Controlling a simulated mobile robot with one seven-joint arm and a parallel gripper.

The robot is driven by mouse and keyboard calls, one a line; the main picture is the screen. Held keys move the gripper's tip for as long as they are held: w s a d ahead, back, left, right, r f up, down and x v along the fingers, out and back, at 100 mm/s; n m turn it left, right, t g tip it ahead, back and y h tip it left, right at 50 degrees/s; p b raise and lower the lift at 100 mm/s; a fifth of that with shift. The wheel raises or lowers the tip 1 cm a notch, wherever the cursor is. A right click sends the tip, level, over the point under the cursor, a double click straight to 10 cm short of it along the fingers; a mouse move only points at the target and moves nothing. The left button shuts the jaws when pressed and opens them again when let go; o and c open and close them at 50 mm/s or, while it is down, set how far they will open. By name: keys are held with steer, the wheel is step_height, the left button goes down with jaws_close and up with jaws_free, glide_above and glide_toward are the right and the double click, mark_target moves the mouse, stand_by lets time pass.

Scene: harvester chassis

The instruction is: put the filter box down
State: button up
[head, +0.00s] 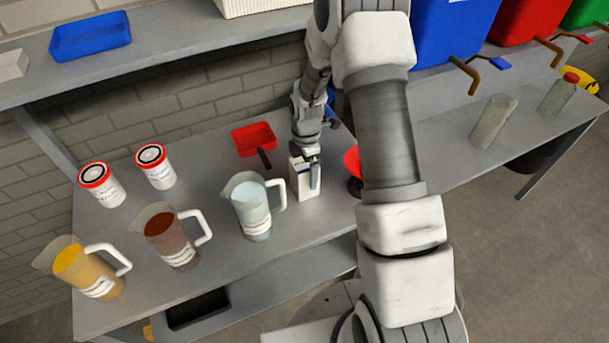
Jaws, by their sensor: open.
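The filter box (300,183), a small white carton with a dark blue part, stands upright on the grey table (225,290). My gripper (307,168) is above it, pointing down, with its jaws open. One finger hangs in front of the box's right side; the other finger is hard to make out. The top of the box is partly covered by the gripper. I cannot tell whether a finger touches the box.
A jug of clear liquid (252,207) stands just left of the box. A brown-filled jug (172,238) and a yellow-filled jug (85,270) stand further left. A red scoop (254,138) lies behind, and a red funnel (353,160) is to the right, partly hidden by my arm.

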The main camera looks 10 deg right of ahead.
steer(key=shift+a+f+p, duration=0.15)
steer(key=shift+f+p, duration=0.05)
steer(key=shift+f, duration=0.85)
steer(key=shift+a+f+p, duration=0.1)
steer(key=shift+f+p, duration=0.05)
steer(key=shift+f, duration=0.85)
jaws_close()
